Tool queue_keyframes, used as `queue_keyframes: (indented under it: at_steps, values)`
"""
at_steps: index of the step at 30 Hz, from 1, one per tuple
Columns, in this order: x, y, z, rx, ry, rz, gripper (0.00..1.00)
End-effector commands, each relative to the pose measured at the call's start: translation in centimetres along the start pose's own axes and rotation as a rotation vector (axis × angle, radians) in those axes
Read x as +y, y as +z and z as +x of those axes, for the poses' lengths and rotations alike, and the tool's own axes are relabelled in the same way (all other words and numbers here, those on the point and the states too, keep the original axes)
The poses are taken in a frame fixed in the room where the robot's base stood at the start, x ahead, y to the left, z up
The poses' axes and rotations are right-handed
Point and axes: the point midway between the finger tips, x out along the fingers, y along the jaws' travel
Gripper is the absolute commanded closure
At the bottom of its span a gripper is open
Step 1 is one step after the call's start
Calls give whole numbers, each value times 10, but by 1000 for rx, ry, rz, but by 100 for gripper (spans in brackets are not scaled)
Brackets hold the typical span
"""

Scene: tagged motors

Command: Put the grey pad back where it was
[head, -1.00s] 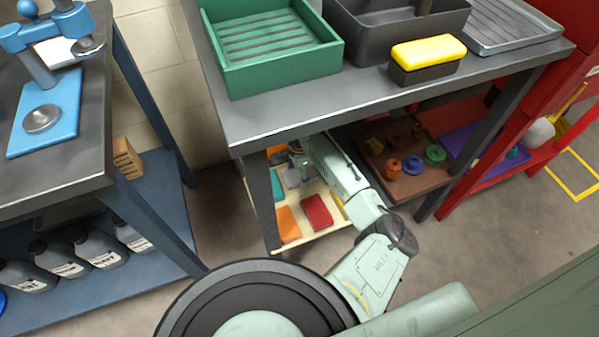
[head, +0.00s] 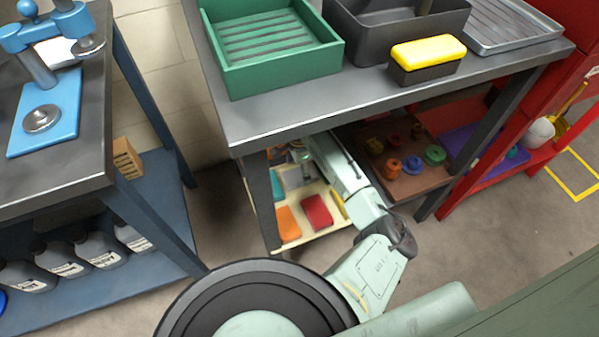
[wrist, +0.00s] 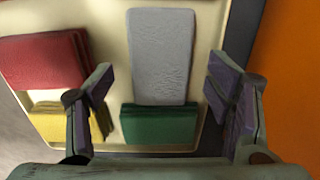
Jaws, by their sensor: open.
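The grey pad (wrist: 161,56) lies in the shallow cream tray (wrist: 108,30), long side pointing away in the wrist view. Its near end meets the green pad (wrist: 159,124); I cannot tell whether it rests on it. In the head view the grey pad (head: 292,180) shows at the tray's back left, under the bench. My gripper (wrist: 160,80) is open, one finger on each side of the grey pad's near part, with gaps between. Nothing is held. In the head view my gripper is mostly hidden by the bench edge and my arm.
A red pad (wrist: 42,62) and a yellow pad (wrist: 52,122) lie left of the grey pad. An orange pad (head: 287,223) lies at the tray's front. The bench top (head: 300,112) and its leg (head: 262,200) are close to my arm. A brown board (head: 405,178) with coloured pieces stands right.

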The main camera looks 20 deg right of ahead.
Motion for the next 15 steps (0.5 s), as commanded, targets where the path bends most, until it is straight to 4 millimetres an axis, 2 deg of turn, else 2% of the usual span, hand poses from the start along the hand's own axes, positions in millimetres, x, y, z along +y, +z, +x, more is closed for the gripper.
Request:
queue_keyframes:
  at_steps: [3, 9, 15]
  values:
    - [-1, 1, -28, -1, -4, -2, 27]
    - [-1, 1, -68, -1, -3, -2, 27]
    - [0, 1, -90, 0, -1, -1, 27]
